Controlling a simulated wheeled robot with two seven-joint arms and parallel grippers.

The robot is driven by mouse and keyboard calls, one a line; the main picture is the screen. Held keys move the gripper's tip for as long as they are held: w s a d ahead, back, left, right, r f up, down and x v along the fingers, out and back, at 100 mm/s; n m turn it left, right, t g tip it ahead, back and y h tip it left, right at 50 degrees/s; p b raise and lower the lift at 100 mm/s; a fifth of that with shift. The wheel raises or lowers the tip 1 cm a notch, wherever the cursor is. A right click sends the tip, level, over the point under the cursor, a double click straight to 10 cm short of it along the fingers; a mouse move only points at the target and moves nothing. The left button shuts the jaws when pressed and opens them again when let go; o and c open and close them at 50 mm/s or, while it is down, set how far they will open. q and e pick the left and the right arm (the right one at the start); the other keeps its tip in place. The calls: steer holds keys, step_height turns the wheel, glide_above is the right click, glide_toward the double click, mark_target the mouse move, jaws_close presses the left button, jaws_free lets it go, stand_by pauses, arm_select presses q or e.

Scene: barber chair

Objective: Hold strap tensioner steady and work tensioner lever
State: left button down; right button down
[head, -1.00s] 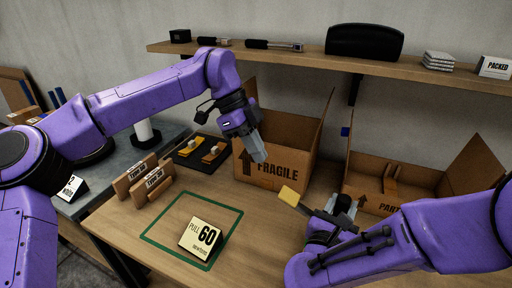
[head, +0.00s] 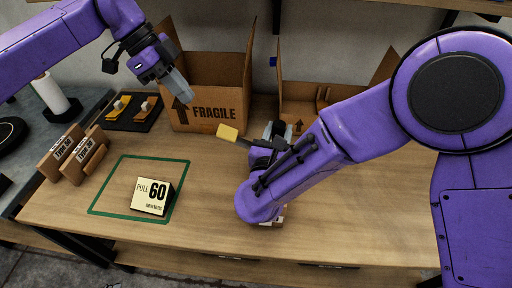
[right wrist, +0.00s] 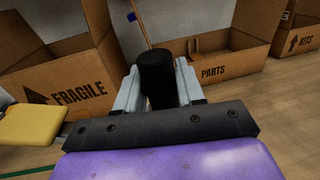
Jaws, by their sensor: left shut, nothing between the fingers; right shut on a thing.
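My right gripper (head: 274,134) is shut on a tool that I take to be the strap tensioner. In the right wrist view its black round grip (right wrist: 157,78) stands between the fingers. A dark bar with a yellow end piece (head: 228,133) sticks out to the left; the yellow piece also shows in the right wrist view (right wrist: 32,123). The rest of the tool is hidden by my gripper and arm. My left gripper (head: 182,92) is shut and empty, in front of the FRAGILE box, up and left of the yellow piece and apart from it.
The FRAGILE box (head: 215,75) and the PARTS box (head: 295,100) stand open behind my right gripper. A PULL 60 sign (head: 152,196) stands in a green outline. Brown blocks (head: 75,152) and a black tray (head: 128,123) are at left.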

stand_by(0.3)
steer(key=c, duration=0.6)
jaws_free()
steer(key=shift+a, duration=0.1)
steer(key=v, duration=1.2)
